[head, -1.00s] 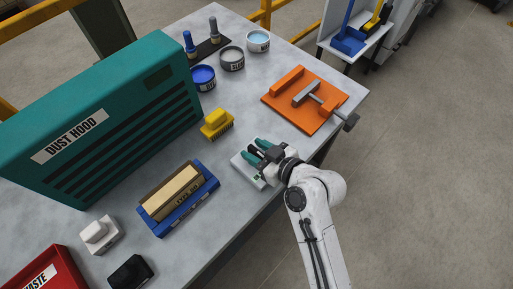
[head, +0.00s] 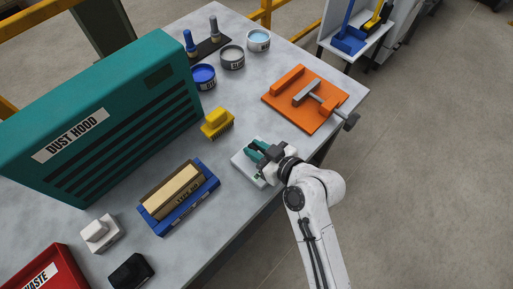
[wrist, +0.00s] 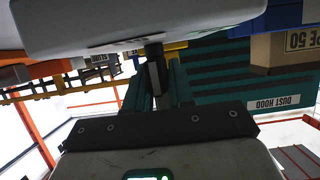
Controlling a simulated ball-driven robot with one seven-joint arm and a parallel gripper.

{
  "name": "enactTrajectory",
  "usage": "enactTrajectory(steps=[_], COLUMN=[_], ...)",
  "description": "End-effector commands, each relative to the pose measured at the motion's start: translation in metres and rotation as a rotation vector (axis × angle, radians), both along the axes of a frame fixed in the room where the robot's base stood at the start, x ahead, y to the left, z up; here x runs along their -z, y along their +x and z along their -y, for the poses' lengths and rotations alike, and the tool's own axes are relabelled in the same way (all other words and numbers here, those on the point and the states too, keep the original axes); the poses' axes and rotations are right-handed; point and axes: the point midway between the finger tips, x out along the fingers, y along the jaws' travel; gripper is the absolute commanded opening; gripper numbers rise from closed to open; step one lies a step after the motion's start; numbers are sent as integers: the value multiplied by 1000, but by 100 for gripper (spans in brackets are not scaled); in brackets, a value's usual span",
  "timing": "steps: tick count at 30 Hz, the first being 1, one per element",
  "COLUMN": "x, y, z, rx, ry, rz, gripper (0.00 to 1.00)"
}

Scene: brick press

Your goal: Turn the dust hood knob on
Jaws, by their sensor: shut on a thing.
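A white control box (head: 243,170) sits at the table's near edge, just left of my wrist in the head view. In the wrist view the box (wrist: 135,22) spans the top of the picture, and a dark knob (wrist: 154,55) stands out from it. My gripper (head: 255,150) is over the box with its teal fingers closed around the knob. In the wrist view the fingers (wrist: 158,82) lie on either side of it. The fingers hide much of the knob in the head view. The teal dust hood (head: 110,115) stands at the back left, with its name label facing me.
Several paint cans stand behind. Open floor (head: 430,200) lies to the right.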

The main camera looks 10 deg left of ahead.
Motion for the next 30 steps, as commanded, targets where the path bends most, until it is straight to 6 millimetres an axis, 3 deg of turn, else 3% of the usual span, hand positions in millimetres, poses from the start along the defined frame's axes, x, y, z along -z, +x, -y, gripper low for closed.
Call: enactTrajectory(steps=[30], x=[5], y=[0], z=[0], rx=[442], ry=[-1], rz=[2], gripper=[0])
